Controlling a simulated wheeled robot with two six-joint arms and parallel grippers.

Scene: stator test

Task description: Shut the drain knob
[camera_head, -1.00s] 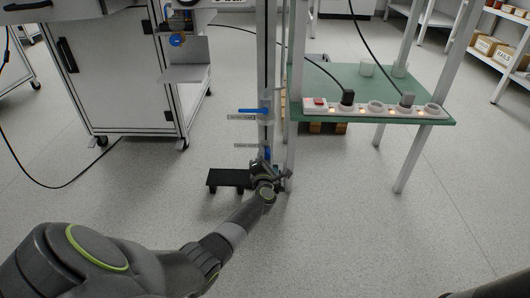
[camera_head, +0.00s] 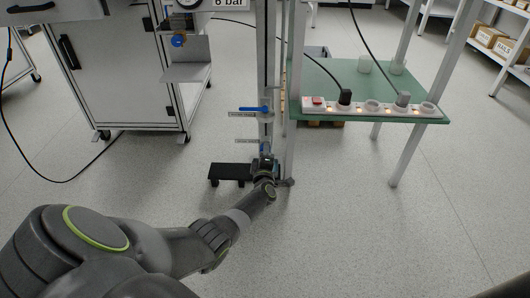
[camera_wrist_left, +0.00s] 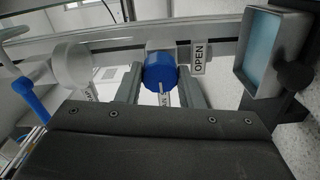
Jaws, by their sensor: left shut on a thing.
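The drain knob is a blue ribbed knob (camera_wrist_left: 160,72) on the rail in the left wrist view, with a pale mark on its front. My left gripper (camera_wrist_left: 160,88) has one finger on each side of the knob and is shut on it. Another label behind the fingers is partly hidden. In the head view my left gripper (camera_head: 264,164) is low on the upright post (camera_head: 266,70), where it largely hides the knob. My right gripper is not in view.
A blue lever (camera_head: 254,109) sits higher on the post. A black low stand (camera_head: 230,171) is left of the gripper. A green table (camera_head: 330,78) with a power strip (camera_head: 358,107) stands right. A grey cabinet (camera_head: 115,75) stands left. The front floor is clear.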

